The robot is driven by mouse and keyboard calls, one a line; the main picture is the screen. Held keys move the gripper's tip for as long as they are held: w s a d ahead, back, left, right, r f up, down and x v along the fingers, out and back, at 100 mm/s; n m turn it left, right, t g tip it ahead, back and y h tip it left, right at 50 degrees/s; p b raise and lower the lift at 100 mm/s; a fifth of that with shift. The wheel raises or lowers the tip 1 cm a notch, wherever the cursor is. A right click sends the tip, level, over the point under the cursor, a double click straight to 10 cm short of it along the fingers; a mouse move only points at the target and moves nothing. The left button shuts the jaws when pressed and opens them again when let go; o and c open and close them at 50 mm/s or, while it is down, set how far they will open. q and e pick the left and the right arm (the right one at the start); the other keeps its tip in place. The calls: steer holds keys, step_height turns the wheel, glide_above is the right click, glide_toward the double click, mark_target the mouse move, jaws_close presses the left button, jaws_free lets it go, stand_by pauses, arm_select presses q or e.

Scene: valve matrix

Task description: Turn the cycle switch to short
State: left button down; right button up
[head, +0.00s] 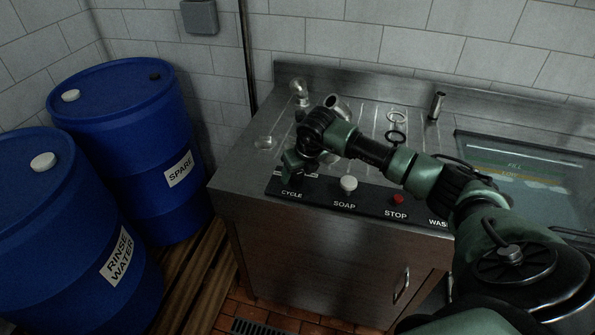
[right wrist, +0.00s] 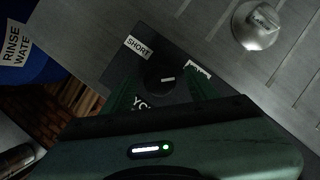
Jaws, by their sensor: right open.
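The cycle switch (right wrist: 156,72) is a dark round knob with a small white mark on its right part in the right wrist view. The white SHORT label (right wrist: 138,46) is up and left of it. A second white label (right wrist: 199,69) to its right is partly covered by a finger. My right gripper (right wrist: 161,80) is open, with one green finger on each side of the knob; I cannot tell if they touch it. In the head view my right gripper (head: 296,164) is over the panel above the CYCLE lettering (head: 291,194) and hides the knob. My left gripper is not in view.
A white SOAP knob (head: 348,184) and a red STOP button (head: 398,199) are right of the switch on the black panel. Fittings stand on the metal counter (head: 245,158) behind. Blue drums (head: 125,110) stand to the left. A glassy basin (head: 530,165) is at right.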

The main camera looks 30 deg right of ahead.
jaws_close()
steer(key=shift+d+f+n+b, duration=0.15)
steer(key=shift+n+b, duration=0.35)
steer(key=shift+b, duration=0.25)
steer(key=n+y+b, duration=0.1)
steer(key=n+b, duration=0.2)
steer(key=shift+f+y, duration=0.1)
steer(key=shift+y, duration=0.2)
steer(key=n+y+b, duration=0.1)
steer(key=n+b, duration=0.2)
steer(key=shift+w+d+n+g, duration=0.1)
steer(key=shift+n+g, duration=0.3)
steer(key=n+y+b, duration=0.1)
steer(key=n, duration=0.1)
steer(key=n+g+b, duration=0.1)
steer(key=n+b, duration=0.1)
steer(key=n, duration=0.1)
steer(key=shift+w+r+y, duration=0.15)
steer(key=shift+r+y, duration=0.05)
steer(key=shift+y, duration=0.2)
steer(key=n+g+b, duration=0.1)
steer(key=n, duration=0.1)
steer(key=n+g+b, duration=0.1)
steer(key=n, duration=0.2)
steer(key=shift+w+d+r+y, duration=0.1)
steer(key=shift+y, duration=0.2)
